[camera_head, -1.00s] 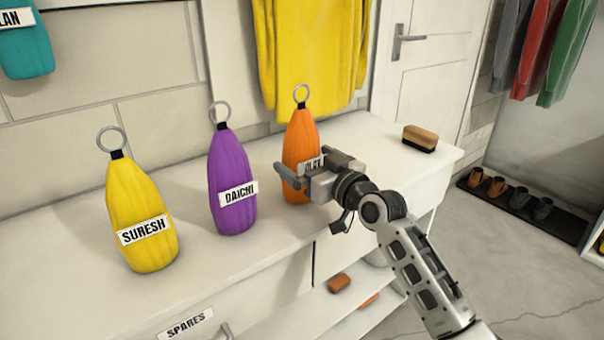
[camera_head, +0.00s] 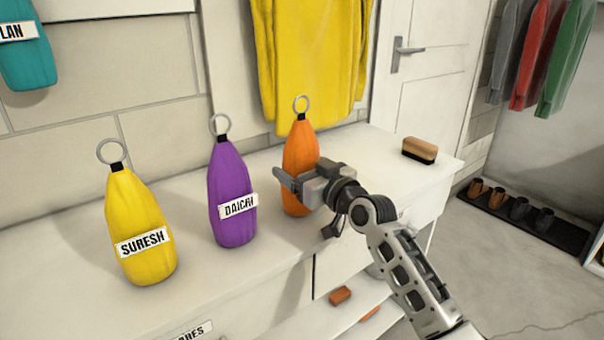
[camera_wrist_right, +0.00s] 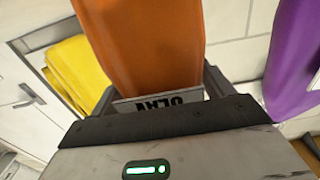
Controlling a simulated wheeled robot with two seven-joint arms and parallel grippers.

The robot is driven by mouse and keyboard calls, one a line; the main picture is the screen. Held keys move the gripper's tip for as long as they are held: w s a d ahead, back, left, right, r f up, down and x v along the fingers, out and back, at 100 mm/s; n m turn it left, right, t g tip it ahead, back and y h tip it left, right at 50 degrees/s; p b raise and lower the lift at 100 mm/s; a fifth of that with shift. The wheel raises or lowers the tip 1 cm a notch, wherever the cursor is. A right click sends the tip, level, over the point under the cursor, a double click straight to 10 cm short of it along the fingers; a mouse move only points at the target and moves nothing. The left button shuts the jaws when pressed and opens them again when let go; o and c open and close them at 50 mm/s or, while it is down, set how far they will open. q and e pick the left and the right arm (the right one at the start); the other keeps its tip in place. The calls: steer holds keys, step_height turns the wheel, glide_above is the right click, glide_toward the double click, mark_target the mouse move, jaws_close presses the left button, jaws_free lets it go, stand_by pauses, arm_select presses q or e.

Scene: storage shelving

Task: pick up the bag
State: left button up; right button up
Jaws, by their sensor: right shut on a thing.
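The orange bag (camera_head: 300,147) stands upright on the white cabinet top, with a metal ring at its top. My right gripper (camera_head: 299,183) is shut around its middle, covering most of its label in the head view. In the right wrist view the orange bag (camera_wrist_right: 150,45) fills the space between the fingers, and part of its label shows upside down. A purple bag (camera_head: 229,178) labelled DAICHI and a yellow bag (camera_head: 138,215) labelled SURESH stand to the left. A teal bag (camera_head: 25,60) hangs at the upper left. My left gripper is not in view.
A brush (camera_head: 420,150) lies on the cabinet top (camera_head: 385,150) to the right. A yellow garment (camera_head: 310,60) hangs behind the orange bag. The purple bag stands fairly close to my gripper's left side. Shoes sit on a dark mat (camera_head: 520,217) on the floor.

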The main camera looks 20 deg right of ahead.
mark_target(309, 156)
steer(key=shift+r, duration=0.7)
steer(key=r, duration=0.1)
steer(key=r+p, duration=0.1)
steer(key=shift+s+a+r, duration=0.1)
steer(key=shift+s+r, duration=0.1)
steer(key=shift+r, duration=0.15)
steer(key=s+a+r+p, duration=0.2)
steer(key=s+a+r, duration=0.1)
steer(key=s+r, duration=0.6)
steer(key=s, duration=0.4)
steer(key=shift+a, duration=0.15)
steer(key=shift+f, duration=0.1)
